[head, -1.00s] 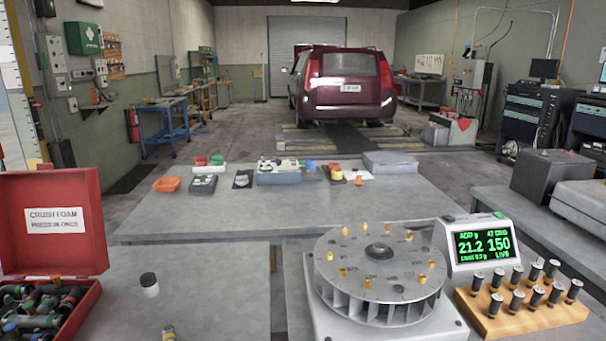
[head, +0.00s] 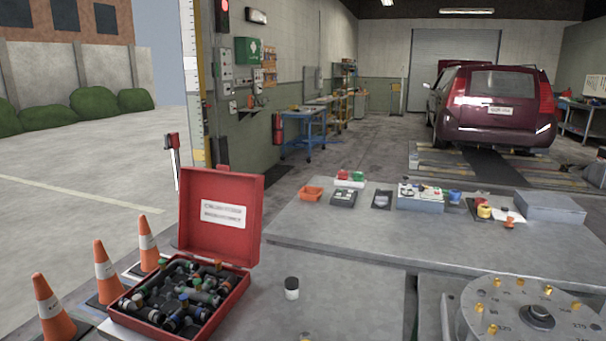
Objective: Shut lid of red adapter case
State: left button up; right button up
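The red adapter case (head: 243,293) sits on the grey bench at the lower left of the head view. Its lid (head: 222,240) stands open and upright at the back, with a white label on its inner face. The case holds several dark pipe adapters (head: 180,297), some with green, blue or orange parts. Neither of my grippers shows in the view.
A small white jar with a black cap (head: 292,289) stands right of the case. Orange cones (head: 104,272) stand to its left. A round metal dial device (head: 530,314) is at the lower right. A farther table (head: 350,228) holds small items. Bench between case and dial is mostly clear.

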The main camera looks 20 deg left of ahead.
aim_at(221, 210)
jog(key=j+z, duration=0.15)
jog(key=j, duration=1.15)
jog(key=j+z, duration=0.1)
jog(key=j, duration=1.2)
jog(key=k+j+z, duration=0.15)
jog(key=j, duration=1.1)
jog(key=j+z, duration=0.95)
jog(key=j, duration=0.2)
